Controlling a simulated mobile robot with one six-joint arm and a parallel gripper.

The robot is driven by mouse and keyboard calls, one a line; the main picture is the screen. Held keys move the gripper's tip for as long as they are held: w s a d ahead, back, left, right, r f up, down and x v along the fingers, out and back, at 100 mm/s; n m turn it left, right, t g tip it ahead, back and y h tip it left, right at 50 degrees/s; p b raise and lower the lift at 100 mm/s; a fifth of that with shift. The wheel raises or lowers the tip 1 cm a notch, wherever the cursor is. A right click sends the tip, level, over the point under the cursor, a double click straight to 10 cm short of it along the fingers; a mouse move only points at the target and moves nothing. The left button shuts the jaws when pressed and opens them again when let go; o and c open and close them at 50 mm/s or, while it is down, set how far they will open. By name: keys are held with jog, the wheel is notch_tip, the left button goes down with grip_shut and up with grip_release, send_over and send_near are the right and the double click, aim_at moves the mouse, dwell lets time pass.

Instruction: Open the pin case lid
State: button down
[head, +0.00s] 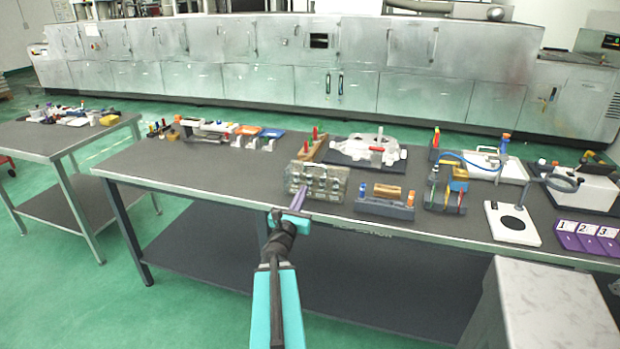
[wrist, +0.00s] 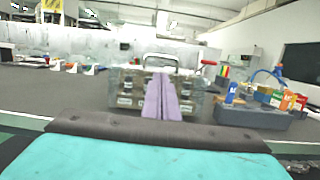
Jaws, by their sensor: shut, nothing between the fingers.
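The pin case (head: 322,184) is a clear, greyish box with a handle, standing near the front edge of the dark table. In the wrist view the pin case (wrist: 124,91) is straight ahead, with its handle on top, and its lid looks closed. My gripper (head: 302,194) has two purple fingers pressed together with nothing between them. In the wrist view my gripper (wrist: 168,82) points at the middle of the case and hides part of its front. I cannot tell whether the fingertips touch it.
A grey rack (head: 384,208) with orange and blue items stands just right of the case. A wooden block with red pegs (head: 311,148) and a white casting (head: 365,148) lie behind. The dark table top (head: 225,172) left of the case is clear.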

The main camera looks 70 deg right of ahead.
aim_at(317, 176)
jog(key=shift+d, duration=0.1)
dwell(0.3)
jog(key=d+r+p, duration=0.2)
jog(key=d+p, duration=0.1)
jog(key=d, duration=0.6)
jog(key=shift+w+d+p, duration=0.3)
jog(key=shift+w+p, duration=0.05)
jog(key=shift+p, duration=0.05)
dwell(0.4)
jog(key=shift+r, duration=0.1)
jog(key=shift+r+p, duration=0.2)
jog(key=shift+p, duration=0.4)
